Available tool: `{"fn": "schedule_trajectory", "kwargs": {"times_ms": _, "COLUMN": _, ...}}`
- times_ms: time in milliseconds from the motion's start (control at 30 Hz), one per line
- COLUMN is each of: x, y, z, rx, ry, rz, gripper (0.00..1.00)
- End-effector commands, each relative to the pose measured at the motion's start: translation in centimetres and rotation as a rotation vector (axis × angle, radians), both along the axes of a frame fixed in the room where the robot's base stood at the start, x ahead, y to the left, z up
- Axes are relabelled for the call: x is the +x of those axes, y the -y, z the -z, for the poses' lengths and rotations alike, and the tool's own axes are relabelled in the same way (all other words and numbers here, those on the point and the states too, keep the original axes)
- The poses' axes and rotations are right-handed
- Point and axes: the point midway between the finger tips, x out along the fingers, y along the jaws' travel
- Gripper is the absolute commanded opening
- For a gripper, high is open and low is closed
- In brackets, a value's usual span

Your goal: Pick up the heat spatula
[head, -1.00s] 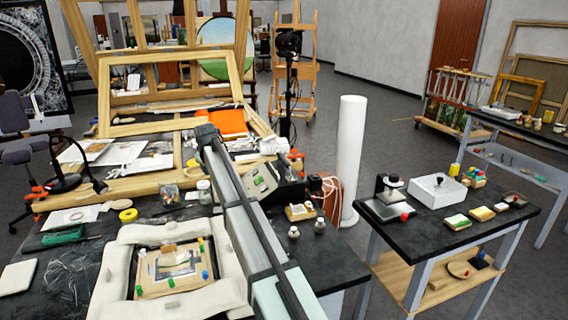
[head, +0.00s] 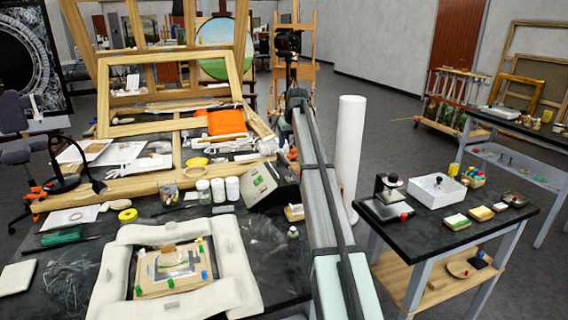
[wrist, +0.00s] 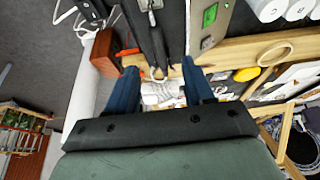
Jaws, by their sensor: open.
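The control unit (head: 271,184) with a green display stands at the back of the dark bench in the head view. Its grey panel and display also show at the top of the wrist view (wrist: 209,22). A slender dark tool with a pale metal part (wrist: 153,18) lies along the unit's black side in the wrist view; it may be the heat spatula, but I cannot tell for sure. My gripper (wrist: 160,88) is open, with its two bluish fingers apart below this tool and nothing clearly held between them. My arm hides the fingers in the head view.
White jars (head: 225,189) stand left of the unit. A wooden easel frame (head: 150,125) rises behind. A white column (head: 350,150) stands right of my arm. A framed piece ringed by white cushions (head: 225,240) lies in front. A side table (head: 455,235) is at right.

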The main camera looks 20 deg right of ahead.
Motion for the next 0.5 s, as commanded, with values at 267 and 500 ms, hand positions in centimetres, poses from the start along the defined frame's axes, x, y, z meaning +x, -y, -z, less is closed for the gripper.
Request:
{"fn": "schedule_trajectory", "kwargs": {"times_ms": 267, "x": 1.8, "y": 0.0, "z": 4.1, "rx": -0.001, "ry": 0.000, "rz": -0.002, "gripper": 0.52}}
{"fn": "schedule_trajectory", "kwargs": {"times_ms": 500, "x": 2.9, "y": 0.0, "z": 6.8, "rx": -0.002, "ry": 0.001, "rz": -0.001, "gripper": 0.52}}
